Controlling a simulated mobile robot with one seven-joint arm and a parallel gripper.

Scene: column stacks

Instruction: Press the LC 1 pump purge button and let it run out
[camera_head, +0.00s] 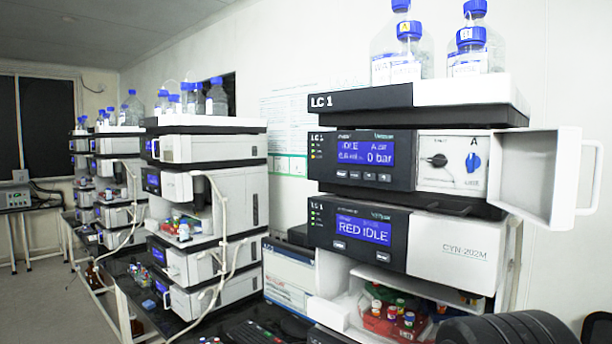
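The LC 1 stack stands at right, with its name on the solvent tray (345,101). Below the tray is the pump module (326,160); its blue display (366,153) reads IDLE and 0 bar. A row of small dark buttons (369,177) sits under the display; their labels are too small to read, so I cannot tell which is purge. The pump's white door (538,180) stands open to the right, showing a panel with a black knob (437,160) and a blue knob (473,162) beside the letter A. My gripper is not in view.
Below the pump, the sampler module (459,250) shows RED IDLE, with colour-capped vials (392,312) in an open bay. Blue-capped bottles (398,50) stand on top. More stacks (208,200) line the bench at left. A black ribbed part at bottom right is likely mine. Floor is clear at far left.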

